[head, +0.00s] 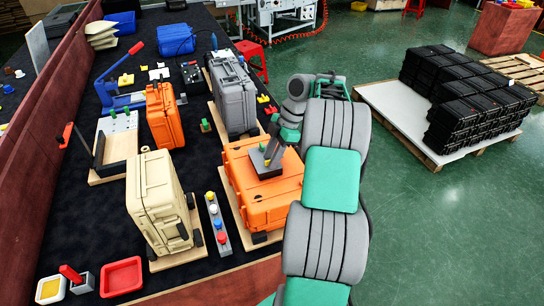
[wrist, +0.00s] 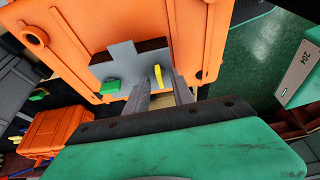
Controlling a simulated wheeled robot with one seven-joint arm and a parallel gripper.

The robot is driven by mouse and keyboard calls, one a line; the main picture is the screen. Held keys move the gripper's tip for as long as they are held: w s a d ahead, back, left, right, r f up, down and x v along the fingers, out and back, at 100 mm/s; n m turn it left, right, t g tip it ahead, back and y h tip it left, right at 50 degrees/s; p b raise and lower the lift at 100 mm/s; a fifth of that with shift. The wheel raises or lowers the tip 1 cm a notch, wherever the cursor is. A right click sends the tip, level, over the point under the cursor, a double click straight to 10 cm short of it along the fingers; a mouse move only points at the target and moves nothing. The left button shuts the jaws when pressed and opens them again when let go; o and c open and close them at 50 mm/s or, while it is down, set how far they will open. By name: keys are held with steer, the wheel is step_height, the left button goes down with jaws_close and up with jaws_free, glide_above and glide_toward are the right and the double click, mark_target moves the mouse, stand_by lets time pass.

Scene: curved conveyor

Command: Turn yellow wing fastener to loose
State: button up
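The yellow wing fastener (wrist: 158,77) stands upright on a grey plate (wrist: 128,62) in the wrist view, against the orange case. A green fastener (wrist: 110,87) sits on the same plate to its left. My gripper (wrist: 160,82) is open, its two grey fingers apart on either side of the yellow fastener. I cannot tell whether either finger touches it. In the head view, my gripper (head: 272,156) reaches down to the plate on the lying orange case (head: 245,200), and the yellow fastener is not clearly visible there.
A grey case (head: 233,95) stands behind the orange case, and a beige case (head: 158,205) stands to the left. A strip with coloured knobs (head: 217,222) lies between the beige and orange cases. Stacked black boxes (head: 465,95) on a pallet are at right, with open green floor before them.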

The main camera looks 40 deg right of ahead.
steer(key=p+v, duration=0.4)
steer(key=v, duration=0.3)
steer(key=shift+r+p, duration=0.35)
steer(key=shift+p, duration=0.05)
steer(key=shift+d, duration=0.15)
steer(key=a+r+m+t+h, duration=0.1)
steer(key=a+r+m, duration=0.35)
steer(key=a, duration=0.55)
steer(key=a+r+m+h, duration=0.1)
steer(key=a+r+m, duration=0.3)
steer(key=a, duration=0.7)
steer(key=s+a+f+m+t+h, duration=0.1)
steer(key=s+a+m, duration=0.2)
steer(key=s, duration=0.4)
steer(key=s+a+m+t+h, duration=0.1)
steer(key=s+a+m, duration=0.2)
steer(key=s, duration=0.4)
steer(key=shift+a+f+m, duration=0.3)
steer(key=shift+f+m, duration=0.05)
steer(key=shift+f, duration=0.05)
